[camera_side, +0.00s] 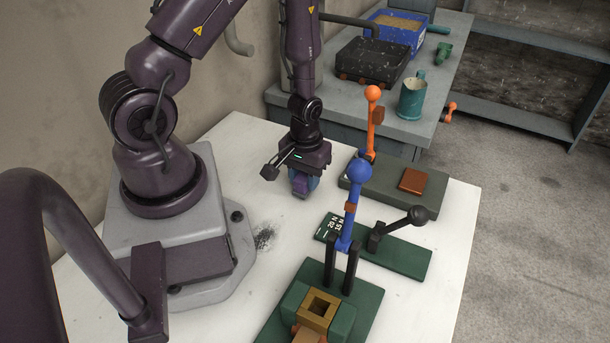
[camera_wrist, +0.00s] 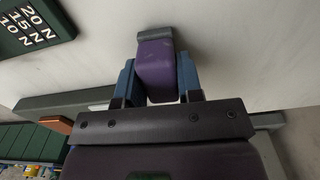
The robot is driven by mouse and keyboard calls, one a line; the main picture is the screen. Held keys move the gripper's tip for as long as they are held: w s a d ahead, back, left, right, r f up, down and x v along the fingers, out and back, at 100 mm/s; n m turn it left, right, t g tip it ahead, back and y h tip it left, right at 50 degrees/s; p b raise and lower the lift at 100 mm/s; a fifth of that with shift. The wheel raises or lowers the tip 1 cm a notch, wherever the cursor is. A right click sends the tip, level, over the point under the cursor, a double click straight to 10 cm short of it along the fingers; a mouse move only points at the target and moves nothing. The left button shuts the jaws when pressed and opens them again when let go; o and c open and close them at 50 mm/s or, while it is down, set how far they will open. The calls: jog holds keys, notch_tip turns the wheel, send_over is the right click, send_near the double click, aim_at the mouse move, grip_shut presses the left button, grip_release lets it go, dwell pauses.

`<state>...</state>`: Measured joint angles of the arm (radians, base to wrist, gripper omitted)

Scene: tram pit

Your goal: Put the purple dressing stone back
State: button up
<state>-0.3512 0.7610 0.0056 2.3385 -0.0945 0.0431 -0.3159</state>
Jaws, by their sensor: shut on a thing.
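The purple dressing stone (camera_wrist: 156,72) is a block with a grey strip (camera_wrist: 153,34) along its far end in the wrist view. My gripper (camera_wrist: 158,82) is shut on it, one blue finger on each side. In the side view my gripper (camera_side: 303,184) points down low over the white table, and the purple stone (camera_side: 300,193) shows partly at its tips. I cannot tell whether the stone touches the table. No holder for the stone can be made out with certainty.
To the right of the gripper are a grey-green base with an orange lever (camera_side: 372,125), a green scale plate with a black-knobbed lever (camera_side: 402,256) and a blue lever (camera_side: 351,200). A green fixture (camera_side: 345,310) stands in front. Bare white table (camera_side: 240,150) lies left of the gripper.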

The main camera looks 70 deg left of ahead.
jog(key=shift+f, duration=0.35)
jog(key=o, duration=0.9)
jog(key=shift+r, duration=0.15)
jog(key=d+r+m+t, duration=0.2)
jog(key=d+r, duration=0.1)
jog(key=r, duration=1)
jog(key=d+r+m+t, duration=0.1)
jog(key=d+r+m, duration=0.15)
jog(key=r, duration=1.05)
jog(key=s+d+r+m+t, duration=0.1)
jog(key=r, duration=0.1)
jog(key=s+d+r+m, duration=0.1)
jog(key=s+r+m, duration=0.1)
jog(key=r, duration=0.1)
jog(key=s+d+r+m+t, duration=0.1)
jog(key=s+r, duration=0.1)
jog(key=shift+s+d+r+t, duration=0.2)
jog(key=shift+d+r+t, duration=0.1)
jog(key=shift+d, duration=0.1)
